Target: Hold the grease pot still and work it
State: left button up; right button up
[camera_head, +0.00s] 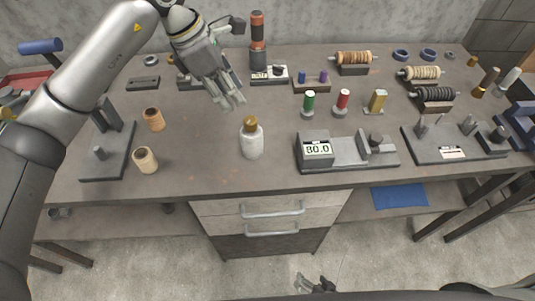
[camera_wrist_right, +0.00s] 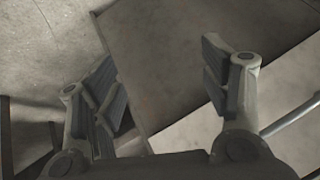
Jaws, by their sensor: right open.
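The white pot with a brown-gold cap, which looks like the grease pot (camera_head: 251,143), stands upright near the front middle of the table. My left gripper (camera_head: 233,102) hangs above the table behind and a little left of the pot, apart from it. Its fingertips point down and lie close together, and whether they are parted is unclear. My right gripper (camera_head: 316,284) is low, in front of the table and below its top. In the right wrist view the right gripper (camera_wrist_right: 165,90) is open, with nothing between its fingers. The pot does not show in that view.
Two tan cups (camera_head: 146,160) and a dark stand (camera_head: 106,155) are left of the pot. A fixture with a "80.0" display (camera_head: 317,150) is to its right. Green and red spools (camera_head: 309,101) stand behind that. The table front by the pot is clear.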

jog(key=w+a+r+m+t+y, duration=0.25)
jog(key=w+a+r, duration=0.2)
jog(key=r, duration=0.35)
notch_tip(320, 180, up, 39)
jog(key=m+t+y, duration=0.2)
jog(key=m+t, duration=0.7)
jog(key=m, duration=1.3)
send_over(258, 147)
jog(key=d+r+v, duration=0.1)
jog(key=v, duration=0.4)
notch_tip(258, 147, down, 4)
jog(key=shift+a+f+m+g+y, duration=0.1)
jog(key=shift+m+g+y, duration=0.65)
jog(key=shift+g, duration=0.4)
jog(key=shift+w+f+m, duration=0.1)
jog(key=shift+f+m, duration=0.2)
jog(key=shift+f, duration=0.1)
jog(key=shift+w+a+f+g, duration=0.2)
jog(key=shift+w+f+g, duration=0.05)
jog(key=shift+w+g, duration=0.05)
jog(key=shift+x, duration=3.45)
